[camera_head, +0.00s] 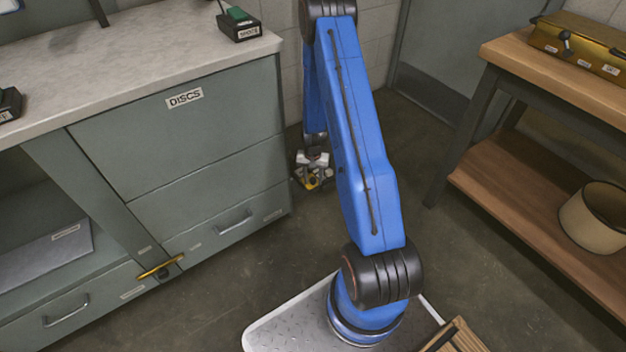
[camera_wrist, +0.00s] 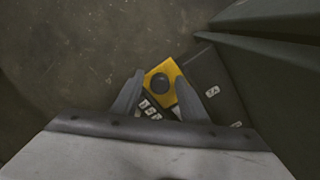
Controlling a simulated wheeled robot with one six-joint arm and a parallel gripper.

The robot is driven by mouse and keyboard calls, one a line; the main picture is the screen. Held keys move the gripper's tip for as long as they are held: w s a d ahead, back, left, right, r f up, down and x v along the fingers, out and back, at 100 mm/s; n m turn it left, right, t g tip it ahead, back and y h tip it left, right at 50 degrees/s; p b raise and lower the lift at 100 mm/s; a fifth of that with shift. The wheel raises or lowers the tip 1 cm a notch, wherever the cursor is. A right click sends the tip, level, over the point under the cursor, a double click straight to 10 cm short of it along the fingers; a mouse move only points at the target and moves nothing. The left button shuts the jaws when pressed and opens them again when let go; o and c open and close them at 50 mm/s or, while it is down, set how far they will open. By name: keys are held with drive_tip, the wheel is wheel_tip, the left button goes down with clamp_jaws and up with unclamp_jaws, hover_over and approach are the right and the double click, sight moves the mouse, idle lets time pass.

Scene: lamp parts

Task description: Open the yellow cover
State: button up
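How high the fingers are above the knob I cannot tell. In the head view my gripper (camera_head: 315,160) hangs low beyond the right end of the cabinet, with a bit of yellow below it. The fingers hide part of the box.
A grey-green cabinet (camera_head: 190,150) marked DISCS stands left of my arm. A gold handle (camera_head: 160,268) sticks out at its front. A wooden bench (camera_head: 530,185) on the right carries a yellow case (camera_head: 580,48) and a beige bin (camera_head: 590,215). Open floor lies between.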

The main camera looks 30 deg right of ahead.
sight(313, 179)
wheel_tip(313, 179, up, 17)
drive_tip(key=shift+r, duration=0.2)
idle(0.5)
idle(0.5)
